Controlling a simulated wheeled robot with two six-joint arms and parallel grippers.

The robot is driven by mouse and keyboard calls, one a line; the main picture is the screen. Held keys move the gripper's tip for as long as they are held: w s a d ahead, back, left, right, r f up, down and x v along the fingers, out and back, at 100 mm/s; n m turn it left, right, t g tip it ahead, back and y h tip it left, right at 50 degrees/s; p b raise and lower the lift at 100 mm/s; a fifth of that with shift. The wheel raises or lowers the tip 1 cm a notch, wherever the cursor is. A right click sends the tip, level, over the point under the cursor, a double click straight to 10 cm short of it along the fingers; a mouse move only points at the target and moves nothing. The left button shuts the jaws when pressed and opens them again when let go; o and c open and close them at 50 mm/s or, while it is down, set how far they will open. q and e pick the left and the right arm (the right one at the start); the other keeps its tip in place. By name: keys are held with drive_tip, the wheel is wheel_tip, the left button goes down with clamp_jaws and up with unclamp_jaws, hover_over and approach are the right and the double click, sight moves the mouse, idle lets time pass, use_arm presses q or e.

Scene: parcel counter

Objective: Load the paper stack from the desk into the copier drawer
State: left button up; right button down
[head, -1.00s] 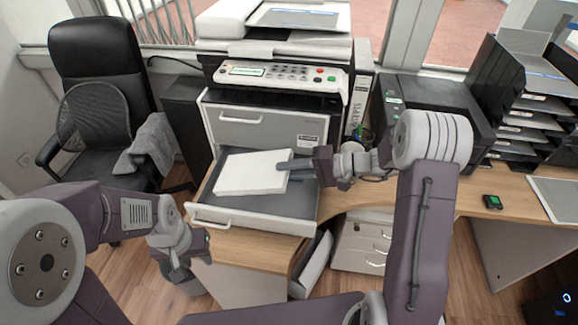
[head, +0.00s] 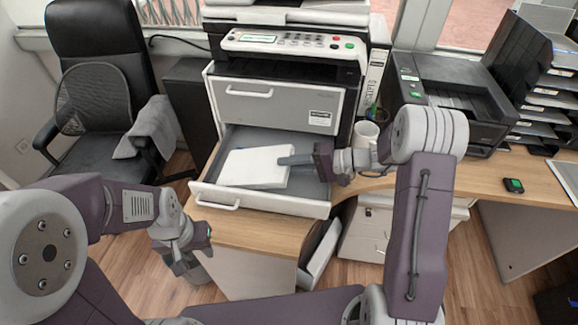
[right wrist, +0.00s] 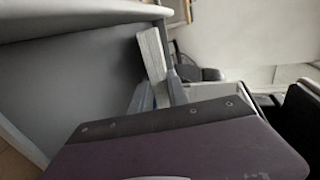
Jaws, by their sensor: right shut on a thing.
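The white paper stack (head: 252,167) is inside the open lower drawer (head: 262,200) of the copier (head: 282,100), toward its left and middle. My right gripper (head: 292,160) is shut on the right edge of the stack. In the right wrist view the paper stack (right wrist: 152,55) stands out from between the fingers of my right gripper (right wrist: 160,88), beside the grey drawer wall. Whether the stack rests fully on the drawer floor I cannot tell. My left gripper (head: 187,262) hangs empty in front of the drawer at lower left; its fingers are too unclear to judge.
The upper copier drawer (head: 262,98) is closed. A black printer (head: 450,90), a white mug (head: 367,134) and a small black device with a green screen (head: 513,185) are on the desk to the right. A black office chair (head: 95,80) stands at left.

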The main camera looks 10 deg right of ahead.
drive_tip(key=shift+r, duration=0.1)
drive_tip(key=c, duration=1.2)
unclamp_jaws()
drive_tip(key=shift+p+v, duration=0.55)
drive_tip(key=shift+v, duration=2.95)
drive_tip(key=s+d+r+p, duration=0.1)
drive_tip(key=d+r+p, duration=0.4)
drive_tip(key=r, duration=0.2)
drive_tip(key=shift+s+d+r+p, duration=0.3)
drive_tip(key=shift+s+r+p, duration=0.05)
drive_tip(key=shift+s, duration=0.05)
